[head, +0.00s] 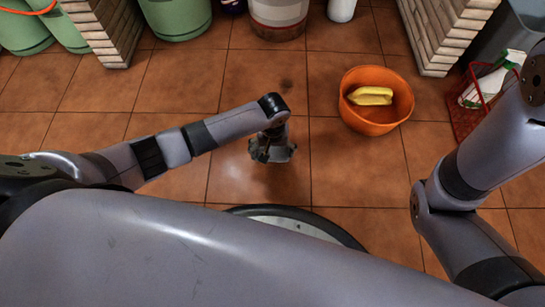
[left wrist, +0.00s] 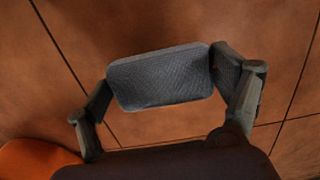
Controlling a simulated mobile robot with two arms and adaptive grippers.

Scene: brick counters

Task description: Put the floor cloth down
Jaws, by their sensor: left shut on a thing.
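The floor cloth (left wrist: 160,77) is a grey, textured, rounded rectangle in the left wrist view. My left gripper (left wrist: 165,95) has one finger at each side of it and is shut on it. In the head view my left gripper (head: 272,152) points down at the tiled floor, left of the orange basin. The cloth is hard to tell from the fingers there. I cannot tell whether the cloth touches the floor. My right arm is at the right of the head view, and its gripper is out of frame.
An orange basin (head: 374,127) with a yellow sponge (head: 370,96) in it stands to the right. A red basket (head: 463,112) with a spray bottle (head: 492,84) is farther right. Green canisters (head: 180,18) and brick pillars (head: 108,32) line the back. Floor tiles around the gripper are clear.

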